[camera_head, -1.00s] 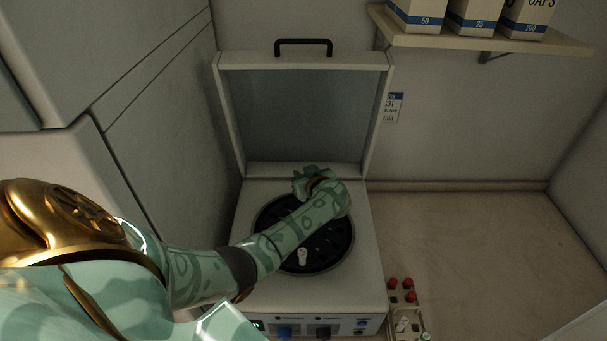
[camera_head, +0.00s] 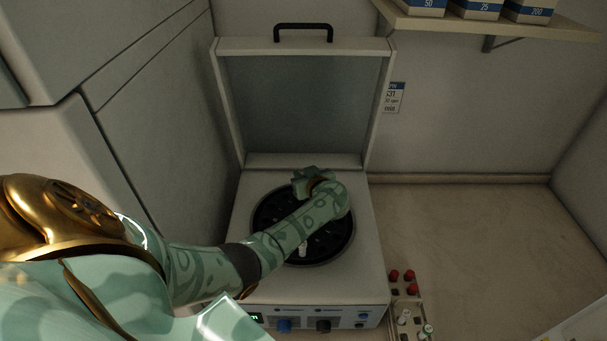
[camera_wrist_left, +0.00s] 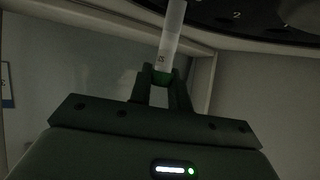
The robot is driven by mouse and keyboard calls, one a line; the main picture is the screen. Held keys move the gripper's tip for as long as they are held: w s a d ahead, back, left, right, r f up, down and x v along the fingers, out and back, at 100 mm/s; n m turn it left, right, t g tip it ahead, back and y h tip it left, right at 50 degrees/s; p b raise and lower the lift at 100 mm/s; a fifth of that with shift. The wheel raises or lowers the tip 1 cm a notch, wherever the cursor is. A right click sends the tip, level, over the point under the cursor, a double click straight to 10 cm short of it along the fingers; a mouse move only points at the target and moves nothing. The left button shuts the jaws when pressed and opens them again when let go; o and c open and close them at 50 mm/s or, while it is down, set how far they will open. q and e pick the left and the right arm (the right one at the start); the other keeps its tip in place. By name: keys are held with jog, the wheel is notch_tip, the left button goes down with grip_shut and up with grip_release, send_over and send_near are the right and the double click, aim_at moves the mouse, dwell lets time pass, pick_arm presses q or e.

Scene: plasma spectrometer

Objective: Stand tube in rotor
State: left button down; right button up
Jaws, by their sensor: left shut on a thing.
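The rotor (camera_head: 274,208) is a black disc with slots in the open centrifuge. My left arm reaches across it, hiding part of it. My left gripper (camera_head: 308,182) is over the rotor's back edge. The tube's far end points toward the rotor (camera_wrist_left: 225,15) and leaves the top of the picture. I cannot tell whether it is in a slot. Another white tube (camera_head: 303,250) stands in the rotor's front part. My right gripper is not in view.
The centrifuge lid (camera_head: 300,105) stands open behind the rotor. A rack (camera_head: 408,307) with red-capped and white tubes stands to the right of the centrifuge's front. A shelf (camera_head: 490,24) with boxes hangs above.

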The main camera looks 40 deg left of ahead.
pick_arm(q)
jog(key=shift+f, duration=0.15)
jog(key=shift+f+b, duration=0.8)
jog(key=shift+f, duration=0.2)
jog(key=c, duration=1.2)
grip_release()
jog(key=shift+c, duration=0.2)
